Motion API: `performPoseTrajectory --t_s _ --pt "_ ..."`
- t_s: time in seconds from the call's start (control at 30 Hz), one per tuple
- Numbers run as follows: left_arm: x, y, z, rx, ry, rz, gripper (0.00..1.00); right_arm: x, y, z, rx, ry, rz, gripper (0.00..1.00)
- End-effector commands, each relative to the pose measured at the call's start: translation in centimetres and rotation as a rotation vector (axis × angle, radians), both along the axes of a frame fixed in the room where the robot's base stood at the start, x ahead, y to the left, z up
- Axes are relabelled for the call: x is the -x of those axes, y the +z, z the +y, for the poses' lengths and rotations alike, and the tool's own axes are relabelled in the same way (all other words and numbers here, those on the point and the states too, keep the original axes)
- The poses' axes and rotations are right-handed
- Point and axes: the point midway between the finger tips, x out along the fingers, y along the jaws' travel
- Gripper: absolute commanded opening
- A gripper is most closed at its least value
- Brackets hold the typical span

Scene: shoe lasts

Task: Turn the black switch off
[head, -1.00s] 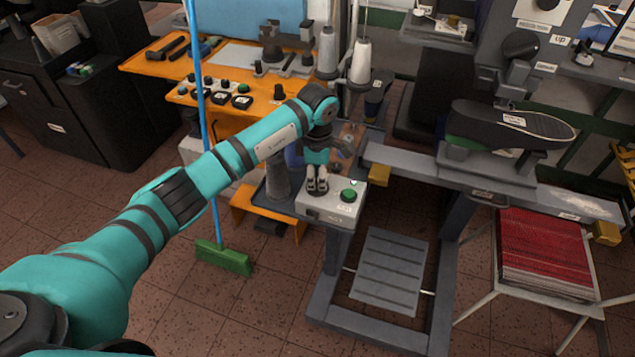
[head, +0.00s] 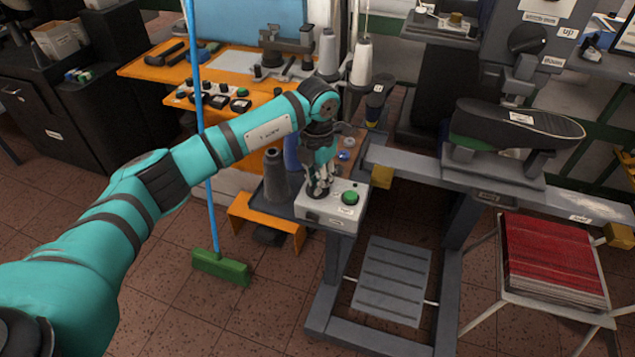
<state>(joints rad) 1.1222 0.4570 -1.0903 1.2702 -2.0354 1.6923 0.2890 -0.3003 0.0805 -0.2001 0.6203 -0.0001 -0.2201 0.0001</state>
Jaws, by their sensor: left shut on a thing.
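A light grey control box (head: 333,212) stands at the front left end of the grey machine frame. A green button (head: 350,198) sits on the right of its top. My left gripper (head: 318,188) points down over the left of the box top, beside the green button. Its fingers are shut on the black switch there. The switch is mostly hidden by the fingers, so its setting cannot be read. My right gripper is not in view.
A dark grey cone (head: 276,178) stands just left of the gripper. A yellow block (head: 382,177) is on the frame to the right. A black shoe last (head: 515,125) lies on the machine. A green broom (head: 221,267) stands on the floor at left.

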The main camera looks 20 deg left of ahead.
Motion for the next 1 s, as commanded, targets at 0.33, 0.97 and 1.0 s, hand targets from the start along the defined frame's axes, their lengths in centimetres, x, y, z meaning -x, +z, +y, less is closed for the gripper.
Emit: performPoseTrajectory --t_s 0.33,0.97,1.0 --pt "-0.11 0.13 0.08 0.000 0.254 -0.004 0.00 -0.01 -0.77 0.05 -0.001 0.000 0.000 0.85" --pt "-0.13 0.22 0.07 0.001 0.382 -0.004 0.00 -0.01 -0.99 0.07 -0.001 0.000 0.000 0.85" --pt "-0.13 0.22 0.08 0.001 0.382 -0.004 0.00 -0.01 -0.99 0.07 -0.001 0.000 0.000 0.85"
